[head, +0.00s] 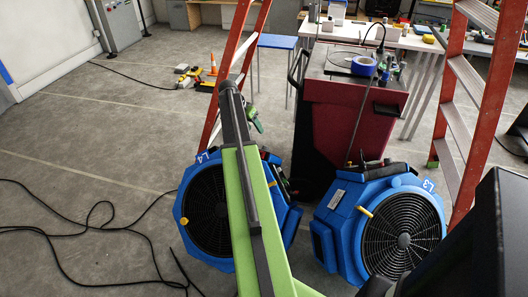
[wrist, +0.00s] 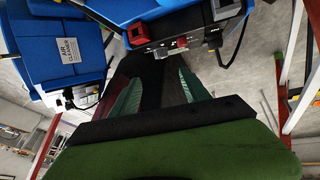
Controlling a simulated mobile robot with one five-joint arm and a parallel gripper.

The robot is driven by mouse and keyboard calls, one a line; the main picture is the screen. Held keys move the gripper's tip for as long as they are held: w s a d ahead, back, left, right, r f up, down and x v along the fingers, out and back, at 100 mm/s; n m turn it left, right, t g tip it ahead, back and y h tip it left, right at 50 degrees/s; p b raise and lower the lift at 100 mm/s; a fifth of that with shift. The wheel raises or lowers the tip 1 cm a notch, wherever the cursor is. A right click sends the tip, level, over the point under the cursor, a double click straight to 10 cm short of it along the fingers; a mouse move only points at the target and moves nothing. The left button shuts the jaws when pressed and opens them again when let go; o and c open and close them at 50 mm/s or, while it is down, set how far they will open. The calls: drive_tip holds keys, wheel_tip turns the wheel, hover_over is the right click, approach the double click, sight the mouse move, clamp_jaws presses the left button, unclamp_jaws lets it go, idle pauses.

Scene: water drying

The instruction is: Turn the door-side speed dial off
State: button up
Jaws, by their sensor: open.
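Two blue fans stand on the floor in the head view: one marked L4 (head: 187,190) at left, partly behind my arm, and one marked L3 (head: 345,218) at right. In the wrist view, a blue fan housing (wrist: 178,10) at the top carries a dark control panel (wrist: 155,52) with a red-framed switch (wrist: 140,32) and a small red part (wrist: 181,42). I cannot tell for sure which part is the speed dial or its setting. My gripper (wrist: 160,78) is open and empty, its green fingers apart just below the panel.
A second blue housing (wrist: 60,50) with a white label is at left in the wrist view. A dark red cart (head: 345,125) stands behind the fans. Orange ladders (head: 462,120) flank them. Black cable (head: 90,228) lies on the floor at left.

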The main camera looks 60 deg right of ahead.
sight(266, 149)
drive_tip(key=b+x, duration=1.2)
drive_tip(key=x, duration=0.3)
drive_tip(key=shift+f+b, duration=0.15)
drive_tip(key=shift+b, duration=0.2)
drive_tip(key=shift+c, duration=0.4)
